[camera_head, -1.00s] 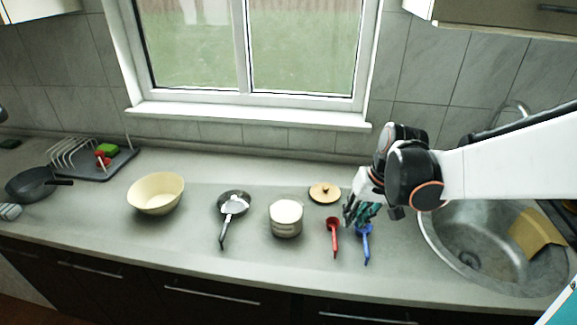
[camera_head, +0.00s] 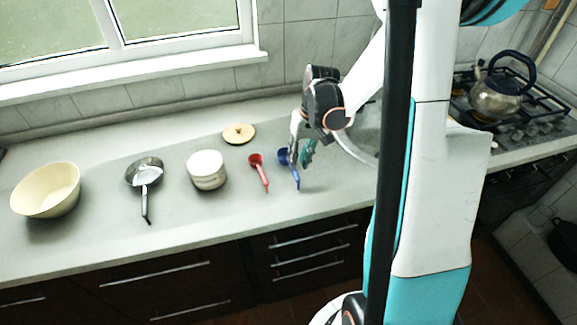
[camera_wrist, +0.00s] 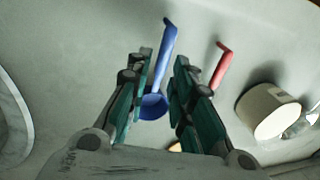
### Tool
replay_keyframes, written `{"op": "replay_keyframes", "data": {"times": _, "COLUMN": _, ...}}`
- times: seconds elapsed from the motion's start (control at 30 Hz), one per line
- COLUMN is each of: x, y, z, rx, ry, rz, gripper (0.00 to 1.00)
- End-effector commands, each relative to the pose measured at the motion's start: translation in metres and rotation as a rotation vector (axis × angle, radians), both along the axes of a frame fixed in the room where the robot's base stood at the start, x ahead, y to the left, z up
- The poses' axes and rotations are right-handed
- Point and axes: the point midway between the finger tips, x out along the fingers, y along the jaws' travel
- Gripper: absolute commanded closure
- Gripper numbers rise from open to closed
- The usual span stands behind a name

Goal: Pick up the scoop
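A blue scoop (camera_head: 295,176) lies on the counter with its handle toward the front edge. A red scoop (camera_head: 260,170) lies to its left. My gripper (camera_head: 303,150) is over the counter at the blue scoop and partly covers its bowl in the head view. In the wrist view my gripper (camera_wrist: 161,62) has its two fingers spread, with nothing held. The blue scoop (camera_wrist: 154,104) shows between and beyond the fingers there, its bowl partly hidden by the left finger. The red scoop (camera_wrist: 221,66) is outside the right finger. I cannot tell the height of the fingertips above the counter.
A white pot (camera_head: 207,172), a pan with a utensil (camera_head: 145,174) and a cream bowl (camera_head: 45,190) stand to the left. A round lid (camera_head: 239,133) lies behind the scoops. A kettle (camera_head: 497,93) sits on the stove at the right. The counter before the scoops is clear.

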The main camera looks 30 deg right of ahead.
Motion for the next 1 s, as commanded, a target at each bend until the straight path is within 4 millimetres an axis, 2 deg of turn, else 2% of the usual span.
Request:
{"op": "replay_keyframes", "data": {"times": 0.27, "x": -0.002, "y": 0.005, "z": -0.016, "rx": 0.000, "ry": 0.000, "rz": 0.001, "gripper": 0.79}}
{"op": "replay_keyframes", "data": {"times": 0.57, "x": -0.005, "y": 0.016, "z": -0.055, "rx": 0.000, "ry": 0.000, "rz": 0.000, "gripper": 0.79}}
{"op": "replay_keyframes", "data": {"times": 0.8, "x": -0.005, "y": 0.017, "z": -0.056, "rx": 0.000, "ry": 0.000, "rz": 0.000, "gripper": 0.79}}
{"op": "replay_keyframes", "data": {"times": 0.83, "x": -0.005, "y": 0.017, "z": -0.056, "rx": 0.000, "ry": 0.000, "rz": 0.000, "gripper": 0.81}}
{"op": "replay_keyframes", "data": {"times": 0.9, "x": -0.005, "y": 0.017, "z": -0.056, "rx": 0.000, "ry": 0.000, "rz": 0.000, "gripper": 0.97}}
{"op": "replay_keyframes", "data": {"times": 0.93, "x": -0.005, "y": 0.017, "z": -0.056, "rx": 0.000, "ry": 0.000, "rz": 0.000, "gripper": 1.00}}
{"op": "replay_keyframes", "data": {"times": 1.0, "x": -0.005, "y": 0.017, "z": -0.056, "rx": 0.000, "ry": 0.000, "rz": 0.000, "gripper": 1.00}}
